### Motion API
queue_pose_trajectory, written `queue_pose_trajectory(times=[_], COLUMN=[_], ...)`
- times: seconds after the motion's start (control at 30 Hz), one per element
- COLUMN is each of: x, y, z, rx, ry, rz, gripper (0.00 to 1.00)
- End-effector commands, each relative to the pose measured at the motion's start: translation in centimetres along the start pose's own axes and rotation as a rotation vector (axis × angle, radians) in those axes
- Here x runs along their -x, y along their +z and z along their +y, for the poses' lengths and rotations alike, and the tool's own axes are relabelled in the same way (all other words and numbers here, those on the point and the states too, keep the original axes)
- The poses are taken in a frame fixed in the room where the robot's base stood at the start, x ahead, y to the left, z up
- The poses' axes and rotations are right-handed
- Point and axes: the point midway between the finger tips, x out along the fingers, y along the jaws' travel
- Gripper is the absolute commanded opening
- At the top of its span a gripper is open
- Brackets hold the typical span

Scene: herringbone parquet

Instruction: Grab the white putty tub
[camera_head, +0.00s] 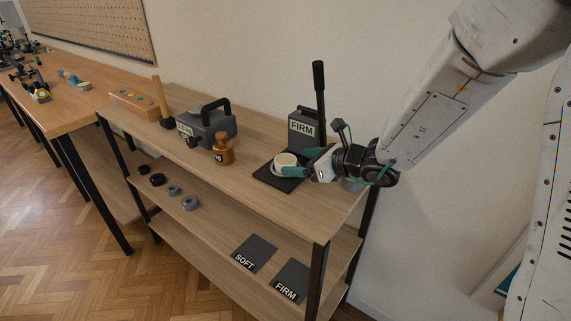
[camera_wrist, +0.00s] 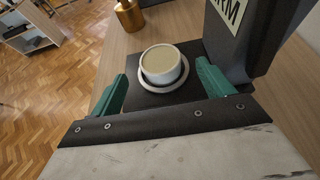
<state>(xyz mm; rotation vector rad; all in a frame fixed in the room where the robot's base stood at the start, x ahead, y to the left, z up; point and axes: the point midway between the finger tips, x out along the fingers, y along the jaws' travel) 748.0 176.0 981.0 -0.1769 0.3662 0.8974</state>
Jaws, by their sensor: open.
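The white putty tub (camera_head: 285,161) stands upright on a black base plate (camera_head: 266,174) at the foot of a dark press marked FIRM (camera_head: 303,126). A pale ring or saucer surrounds its bottom. In the wrist view the tub (camera_wrist: 162,66) is open at the top, with beige putty inside. My gripper (camera_head: 300,172) is open, with green fingers. In the wrist view the gripper (camera_wrist: 160,88) has one finger on each side, just short of the tub, and nothing is held. Part of the tub's right side is hidden by a finger in the head view.
The press's upright lever (camera_head: 319,90) rises behind the tub. A brass weight (camera_head: 222,150) and a grey machine with a black handle (camera_head: 207,124) stand left on the shelf top. SOFT (camera_head: 254,254) and FIRM (camera_head: 292,282) mats lie on the lower shelf.

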Motion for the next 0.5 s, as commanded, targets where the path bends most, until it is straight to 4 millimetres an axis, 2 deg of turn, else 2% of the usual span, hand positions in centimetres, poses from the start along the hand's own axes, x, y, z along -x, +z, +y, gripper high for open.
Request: queue_pose_trajectory(times=[0.23,0.5], x=[-3.7,-4.2], y=[0.1,0.2], z=[0.0,0.0], rx=[0.002,0.001], ry=[0.002,0.000], rz=[0.002,0.002], gripper=[0.80,0.80])
